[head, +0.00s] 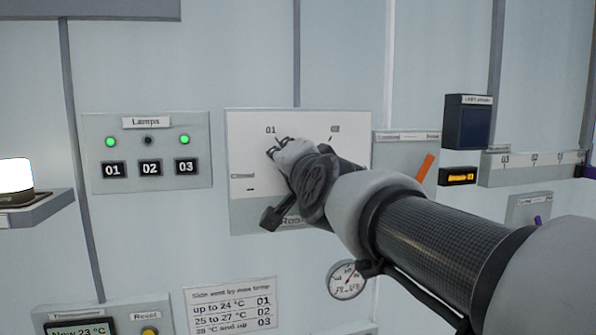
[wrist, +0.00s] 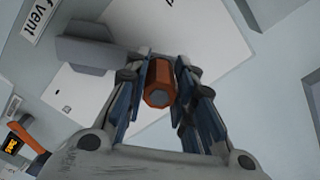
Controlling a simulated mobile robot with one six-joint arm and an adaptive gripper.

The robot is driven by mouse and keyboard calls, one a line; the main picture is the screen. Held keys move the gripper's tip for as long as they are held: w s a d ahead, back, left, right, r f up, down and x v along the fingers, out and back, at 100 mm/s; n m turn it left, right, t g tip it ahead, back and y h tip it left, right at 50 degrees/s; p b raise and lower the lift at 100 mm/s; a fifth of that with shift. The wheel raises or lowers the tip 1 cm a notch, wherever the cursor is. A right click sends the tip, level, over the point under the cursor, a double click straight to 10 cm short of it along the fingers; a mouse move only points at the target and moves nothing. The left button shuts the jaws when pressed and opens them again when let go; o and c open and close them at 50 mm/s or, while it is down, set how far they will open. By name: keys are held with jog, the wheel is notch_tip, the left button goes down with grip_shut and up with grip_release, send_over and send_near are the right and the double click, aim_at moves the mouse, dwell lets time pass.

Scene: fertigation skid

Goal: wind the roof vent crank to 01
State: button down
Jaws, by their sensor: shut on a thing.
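The roof vent panel (head: 245,140) is a white plate on the wall with marks 01 at top left, 02 at top right and Closed at left. Its label is partly covered by my arm; its end shows in the wrist view (wrist: 38,17). My gripper (head: 276,147) is in front of the plate, with its tips just below the 01 mark. In the wrist view my gripper (wrist: 160,85) is shut on the orange-brown crank knob (wrist: 159,82). A grey block (wrist: 95,52), seemingly part of the crank, shows beside it. The head view hides the crank, so its exact setting is unclear.
A lamp panel (head: 150,180) at left has 01 and 03 lit green and 02 dark. A card (head: 232,305) below pairs up to 24 °C with 01; the thermometer (head: 78,330) reads 23 °C. A gauge (head: 347,280) and orange lever (head: 425,168) are near my arm.

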jog(key=shift+d+r+m, duration=0.3)
jog(key=shift+r+m, duration=0.05)
jog(key=shift+m, duration=0.05)
jog(key=c, duration=1.3)
grip_release()
jog(key=shift+w, duration=0.1)
jog(key=shift+c, duration=0.2)
jog(key=shift+f, duration=0.1)
jog(key=v, duration=0.7)
jog(key=shift+s, duration=0.3)
jog(key=shift+d, duration=0.1)
